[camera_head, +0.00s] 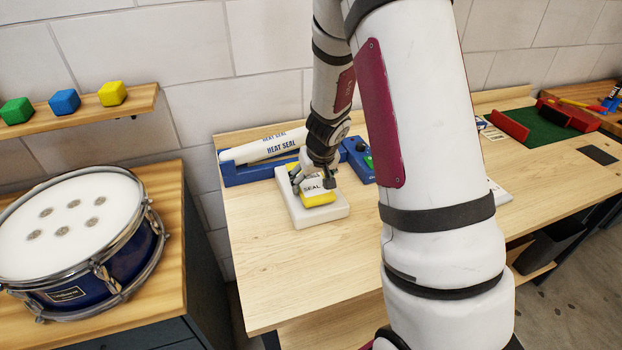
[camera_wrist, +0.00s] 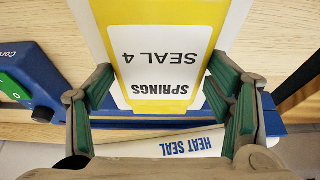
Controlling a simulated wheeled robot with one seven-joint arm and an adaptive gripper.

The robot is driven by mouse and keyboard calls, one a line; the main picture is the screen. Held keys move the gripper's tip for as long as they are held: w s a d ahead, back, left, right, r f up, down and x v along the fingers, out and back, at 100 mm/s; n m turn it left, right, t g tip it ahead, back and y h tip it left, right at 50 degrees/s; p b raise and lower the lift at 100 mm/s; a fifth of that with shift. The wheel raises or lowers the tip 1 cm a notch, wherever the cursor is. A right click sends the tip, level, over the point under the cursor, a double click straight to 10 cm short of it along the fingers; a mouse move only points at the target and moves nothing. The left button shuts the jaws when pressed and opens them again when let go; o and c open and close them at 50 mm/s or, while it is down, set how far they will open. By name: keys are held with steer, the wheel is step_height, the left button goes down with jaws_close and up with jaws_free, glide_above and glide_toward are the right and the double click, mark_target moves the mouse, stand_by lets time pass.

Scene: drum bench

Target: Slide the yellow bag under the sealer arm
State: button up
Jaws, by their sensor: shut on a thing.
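The yellow bag (camera_head: 320,199) lies on a white block (camera_head: 318,216) on the wooden bench. Its white label reads "SPRINGS SEAL 4" in the wrist view (camera_wrist: 160,70). My gripper (camera_head: 313,184) is over the bag from above, its fingers shut on the bag's two sides; it also shows in the wrist view (camera_wrist: 165,88). The heat sealer has a blue base (camera_head: 238,178) and a white arm (camera_head: 262,148) marked "HEAT SEAL". The sealer stands just behind the bag. The bag's far end is close to the sealer's blue edge; any overlap is hard to tell.
A blue control box with a green panel (camera_wrist: 14,88) is at the sealer's right end in the head view. A drum (camera_head: 75,235) stands on a separate cabinet at left. Colored cubes (camera_head: 65,102) sit on a wall shelf. The bench front is clear.

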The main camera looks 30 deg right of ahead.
steer(key=shift+w+f+b, duration=0.1)
steer(key=shift+f+b, duration=0.2)
steer(key=shift+f, duration=0.05)
steer(key=shift+w+d+r+p, duration=0.1)
steer(key=shift+w+d+p, duration=0.1)
steer(key=shift+w+p, duration=0.6)
steer(key=shift+w+d+b, duration=0.15)
steer(key=shift+w+b, duration=0.05)
steer(key=shift+w, duration=0.7)
steer(key=shift+w+d+b, duration=0.2)
steer(key=shift+w, duration=0.7)
steer(key=shift+w+d+b, duration=0.15)
steer(key=shift+w+b, duration=0.05)
steer(key=shift+w, duration=0.7)
steer(key=o, duration=1.2)
steer(key=shift+o, duration=0.2)
steer(key=v, duration=1.2)
